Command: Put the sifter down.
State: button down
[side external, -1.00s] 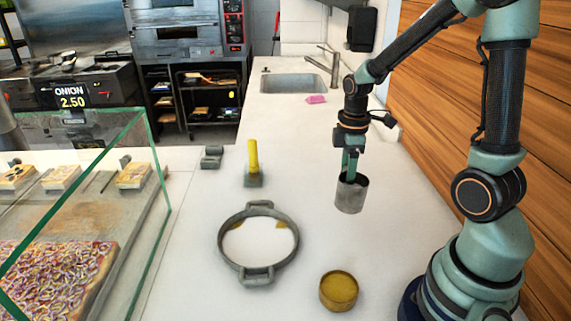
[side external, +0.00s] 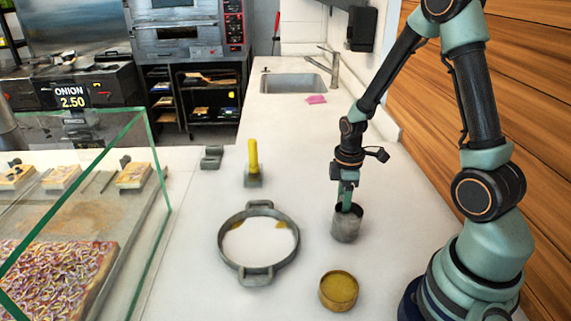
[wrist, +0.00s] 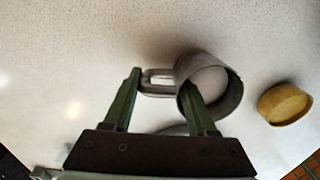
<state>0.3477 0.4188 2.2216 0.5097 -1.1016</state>
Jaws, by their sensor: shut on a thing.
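The sifter (side external: 346,226) is a grey metal cup with a side handle. In the side view it stands upright at the counter surface, right of the round pan; I cannot tell whether its base touches. In the wrist view the sifter (wrist: 228,88) shows its open mouth, with the handle between my two fingers. My gripper (side external: 346,206) is shut on the sifter, coming down from above. In the wrist view my gripper (wrist: 160,80) has its right finger overlapping the cup's rim.
A two-handled round pan (side external: 228,262) lies left of the sifter. A yellow-handled tool (side external: 253,160) stands behind the pan. The counter toward the sink (side external: 291,83) is mostly clear.

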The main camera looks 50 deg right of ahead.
jog(key=shift+f, duration=0.1)
jog(key=shift+c, duration=1)
grip_release()
notch_tip(320, 180, up, 12)
jog(key=s+a+r+m+t, duration=0.2)
jog(key=a+r+m+t, duration=0.3)
jog(key=a+r+m, duration=0.3)
jog(key=shift+s+a+r+m+t, duration=0.3)
jog(key=shift+a+r+t, duration=0.1)
jog(key=shift+a+r, duration=1.2)
jog(key=shift+f, duration=0.1)
